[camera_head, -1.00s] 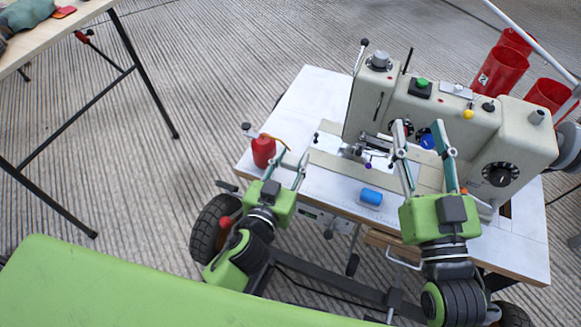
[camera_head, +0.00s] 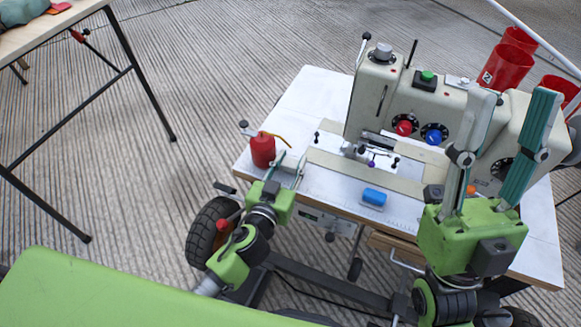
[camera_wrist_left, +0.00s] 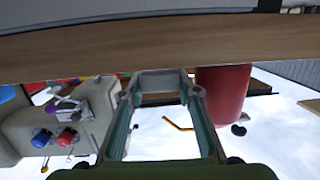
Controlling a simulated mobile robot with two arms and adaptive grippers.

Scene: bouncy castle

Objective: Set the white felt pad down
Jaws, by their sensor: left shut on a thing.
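My left gripper (camera_head: 286,163) is at the left front edge of the sewing table, beside the red oil can (camera_head: 263,151). It is shut on a small pale piece, which seems to be the white felt pad (camera_wrist_left: 163,82). The pad shows as a thin light strip between the fingertips in the left wrist view and is mostly hidden in the head view. I cannot tell whether it touches the white tabletop (camera_head: 307,93). My right gripper (camera_head: 510,115) is open and empty, raised in front of the right end of the sewing machine.
The cream sewing machine (camera_head: 385,90) stands across the table. Red cups (camera_head: 508,66) stand at the back right. A wooden table (camera_head: 60,35) is at far left.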

